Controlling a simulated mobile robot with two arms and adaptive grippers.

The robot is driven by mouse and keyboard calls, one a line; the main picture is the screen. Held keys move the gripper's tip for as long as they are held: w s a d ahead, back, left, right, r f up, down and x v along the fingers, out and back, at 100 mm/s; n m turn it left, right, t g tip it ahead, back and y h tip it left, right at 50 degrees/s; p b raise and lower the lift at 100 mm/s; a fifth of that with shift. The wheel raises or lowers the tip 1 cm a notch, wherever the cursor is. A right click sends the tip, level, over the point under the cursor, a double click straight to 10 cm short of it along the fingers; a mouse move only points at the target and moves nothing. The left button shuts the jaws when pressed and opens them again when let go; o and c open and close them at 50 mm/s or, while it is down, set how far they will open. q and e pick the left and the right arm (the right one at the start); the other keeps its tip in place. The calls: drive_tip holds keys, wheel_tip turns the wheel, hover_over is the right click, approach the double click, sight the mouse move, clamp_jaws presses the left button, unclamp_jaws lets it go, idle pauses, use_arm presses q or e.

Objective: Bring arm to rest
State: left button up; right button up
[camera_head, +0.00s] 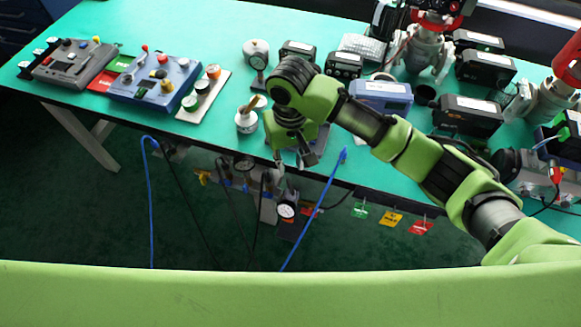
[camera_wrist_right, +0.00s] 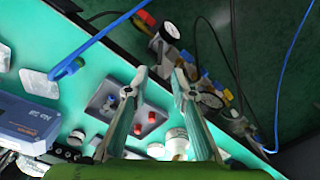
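My right arm (camera_head: 400,145) is green and dark grey. It reaches in from the right over the teal table (camera_head: 215,30) and bends down near the front edge. My right gripper (camera_head: 293,158) points down there, partly hidden by its own wrist. In the right wrist view the two fingers (camera_wrist_right: 160,76) are apart with nothing between them. My left gripper is not in view.
A blue control box (camera_head: 155,80) and a grey one (camera_head: 74,64) stand at the left. A white jar (camera_head: 246,121) and a gauge (camera_head: 257,53) are close to my wrist. Valves (camera_head: 428,52) and dark devices (camera_head: 468,116) crowd the right. Blue hoses (camera_head: 322,200) hang at the front edge.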

drive_tip(key=shift+a, duration=0.1)
idle(0.5)
drive_tip(key=s+a+f+t+y, duration=0.15)
drive_tip(key=s+f+y, duration=0.25)
drive_tip(key=s, duration=0.5)
drive_tip(key=s+d+f+m+t+h, duration=0.1)
drive_tip(key=s+d+h, duration=0.1)
drive_tip(key=s+d, duration=0.65)
drive_tip(key=s+d+f+m+t+h, duration=0.1)
drive_tip(key=s+d+f+h, duration=0.15)
drive_tip(key=d, duration=1.15)
wheel_tip(320, 180, down, 25)
drive_tip(key=s+g, duration=0.1)
drive_tip(key=s, duration=0.1)
drive_tip(key=s+d+f+g, duration=0.1)
drive_tip(key=s+d+f, duration=0.1)
drive_tip(key=s+f, duration=1.4)
drive_tip(key=shift+s+d+f+n, duration=0.2)
drive_tip(key=shift+s+d+n, duration=0.2)
drive_tip(key=shift+s, duration=0.2)
